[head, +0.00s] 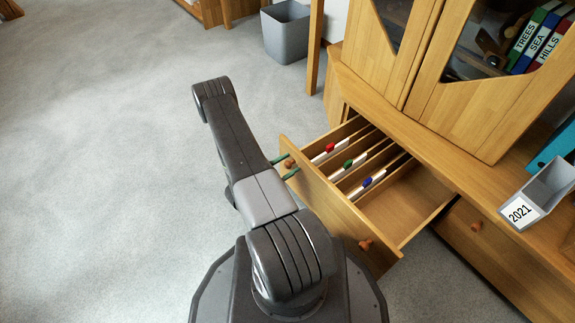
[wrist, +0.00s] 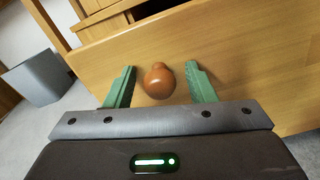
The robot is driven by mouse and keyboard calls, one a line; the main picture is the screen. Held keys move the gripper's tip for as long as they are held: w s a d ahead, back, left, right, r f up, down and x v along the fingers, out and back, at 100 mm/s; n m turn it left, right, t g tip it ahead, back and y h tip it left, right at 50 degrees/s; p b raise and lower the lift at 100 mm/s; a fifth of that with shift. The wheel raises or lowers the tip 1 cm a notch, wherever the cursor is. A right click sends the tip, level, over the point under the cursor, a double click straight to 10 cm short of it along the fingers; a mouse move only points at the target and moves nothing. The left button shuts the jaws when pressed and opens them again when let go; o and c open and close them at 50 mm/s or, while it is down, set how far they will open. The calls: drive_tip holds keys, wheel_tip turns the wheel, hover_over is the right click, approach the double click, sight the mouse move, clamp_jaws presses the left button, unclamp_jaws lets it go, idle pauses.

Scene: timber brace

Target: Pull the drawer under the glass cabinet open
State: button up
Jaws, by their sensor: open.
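The wooden drawer (head: 335,207) under the glass cabinet (head: 487,113) stands pulled well out in the head view. Dividers and files with red, green and blue tabs show inside it. Its front has two round knobs, a left knob (head: 289,163) and a right knob (head: 366,245). In the wrist view one knob (wrist: 159,81) sits between the green fingers of my gripper (wrist: 160,85), with a gap on both sides. My gripper (head: 285,166) is open around the left knob in the head view and does not hold it.
A grey bin (head: 286,33) stands at the back; it also shows in the wrist view (wrist: 43,77). A grey box labelled 2021 (head: 541,195) sits on the cabinet ledge at right. A second closed drawer (head: 497,250) is to the right. Carpet at left is clear.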

drive_tip(key=shift+a, duration=0.1)
drive_tip(key=p+v, duration=0.3)
drive_tip(key=v, duration=1)
drive_tip(key=shift+s+a, duration=0.2)
drive_tip(key=shift+s, duration=0.05)
idle(0.4)
drive_tip(key=shift+b+x, duration=1.5)
drive_tip(key=shift+x, duration=5.4)
drive_tip(key=shift+r, duration=0.1)
